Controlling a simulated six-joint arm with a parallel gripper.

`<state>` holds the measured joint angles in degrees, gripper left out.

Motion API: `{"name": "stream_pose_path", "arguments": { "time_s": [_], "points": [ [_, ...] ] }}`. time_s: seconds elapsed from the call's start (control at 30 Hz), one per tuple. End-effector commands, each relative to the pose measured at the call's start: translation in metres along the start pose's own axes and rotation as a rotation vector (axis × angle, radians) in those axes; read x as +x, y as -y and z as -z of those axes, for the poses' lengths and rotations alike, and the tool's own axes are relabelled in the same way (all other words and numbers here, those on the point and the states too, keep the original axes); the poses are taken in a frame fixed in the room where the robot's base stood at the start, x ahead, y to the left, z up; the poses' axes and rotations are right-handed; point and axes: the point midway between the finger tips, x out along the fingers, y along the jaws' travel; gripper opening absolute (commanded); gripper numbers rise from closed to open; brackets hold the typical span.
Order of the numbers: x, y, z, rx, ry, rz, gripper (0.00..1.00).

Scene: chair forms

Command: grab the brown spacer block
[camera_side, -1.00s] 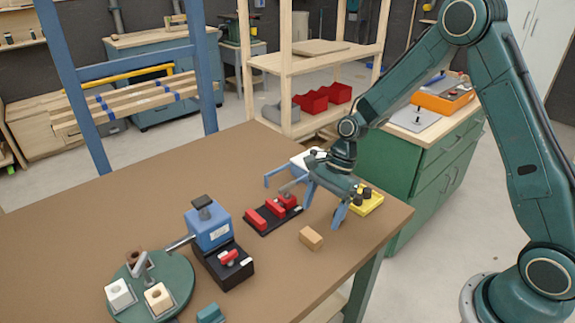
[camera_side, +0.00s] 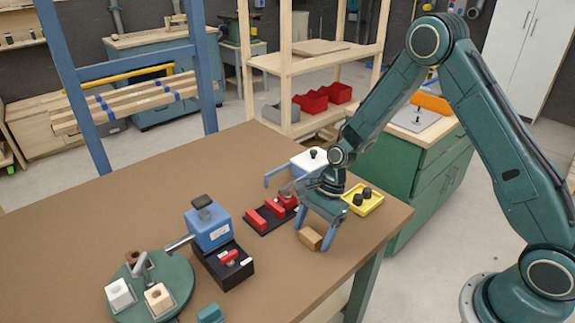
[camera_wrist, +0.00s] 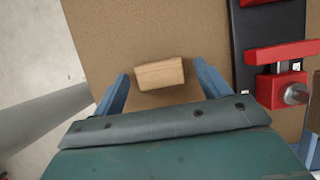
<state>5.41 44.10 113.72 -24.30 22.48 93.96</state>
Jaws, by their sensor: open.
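The brown spacer block (camera_side: 309,238), a small light-brown wooden block, lies on the brown table near its front right edge. In the wrist view the block (camera_wrist: 160,74) sits between my two blue fingers, with a gap on each side. My gripper (camera_side: 313,240) points down over the block, its fingers spread on either side. The gripper also shows in the wrist view (camera_wrist: 161,78), open and empty. From the side, one finger partly covers the block.
A black base with red clamps (camera_side: 272,213) stands just left of my gripper. A yellow tray (camera_side: 370,203) with black knobs is behind right. A blue device (camera_side: 208,228) and a green turntable (camera_side: 180,275) with several small blocks are at the left.

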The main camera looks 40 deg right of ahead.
Motion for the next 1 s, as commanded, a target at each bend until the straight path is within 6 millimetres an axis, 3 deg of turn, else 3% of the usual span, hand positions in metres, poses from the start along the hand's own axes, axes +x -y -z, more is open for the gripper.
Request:
{"name": "stream_pose_path", "arguments": {
  "time_s": [0.57, 0.8, 1.0],
  "points": [
    [0.0041, -0.0001, -0.0002, -0.001, 0.0, 0.0, 0.75],
    [0.004, -0.0001, -0.0002, -0.001, 0.0, 0.0, 0.3],
    [0.004, -0.0001, -0.0002, -0.001, 0.0, 0.0, 0.27]
  ]
}}
